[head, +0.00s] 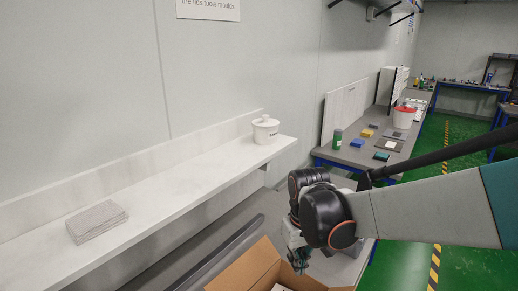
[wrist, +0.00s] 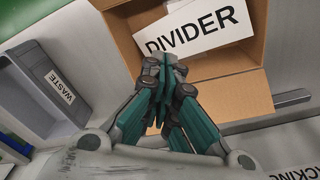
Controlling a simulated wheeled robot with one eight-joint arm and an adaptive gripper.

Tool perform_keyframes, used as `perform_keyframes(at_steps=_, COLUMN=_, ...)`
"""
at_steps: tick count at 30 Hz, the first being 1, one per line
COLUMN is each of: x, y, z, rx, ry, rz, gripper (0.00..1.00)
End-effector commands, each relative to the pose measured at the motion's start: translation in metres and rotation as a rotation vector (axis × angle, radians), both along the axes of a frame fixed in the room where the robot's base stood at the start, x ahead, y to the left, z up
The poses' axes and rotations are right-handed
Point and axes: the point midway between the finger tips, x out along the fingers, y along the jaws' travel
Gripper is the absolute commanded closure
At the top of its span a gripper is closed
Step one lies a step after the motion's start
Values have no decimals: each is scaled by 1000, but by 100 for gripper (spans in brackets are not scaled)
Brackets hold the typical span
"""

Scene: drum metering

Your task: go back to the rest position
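My gripper (head: 299,262) hangs at the end of my arm, just above and beside an open cardboard box (head: 250,268) at the bottom of the head view. In the wrist view my gripper (wrist: 163,72) has its teal fingers drawn together, with nothing seen between them. The cardboard box (wrist: 243,97) lies beyond the fingertips there. A white card (wrist: 200,28) lettered DIVIDER lies in the box.
A grey bin (wrist: 55,85) labelled WASTE stands left of the box. A white shelf (head: 180,178) along the wall holds a lidded white tub (head: 265,130) and a stack of grey sheets (head: 97,221). A long bench (head: 345,157) with small items stands behind my arm.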

Motion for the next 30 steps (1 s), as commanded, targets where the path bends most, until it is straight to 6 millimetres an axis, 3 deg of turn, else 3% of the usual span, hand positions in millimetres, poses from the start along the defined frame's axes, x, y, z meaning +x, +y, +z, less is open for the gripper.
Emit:
perform_keyframes(at_steps=6, x=-32, y=-28, z=21, rx=25, ry=-115, rz=-75, gripper=100)
perform_keyframes(at_steps=14, x=-70, y=-56, z=36, rx=53, ry=-256, rz=-161, gripper=100)
perform_keyframes(at_steps=24, x=-122, y=-86, z=31, rx=85, ry=-437, rz=-271, gripper=100)
perform_keyframes(at_steps=30, x=-140, y=-96, z=24, rx=98, ry=-512, rz=-312, gripper=100)
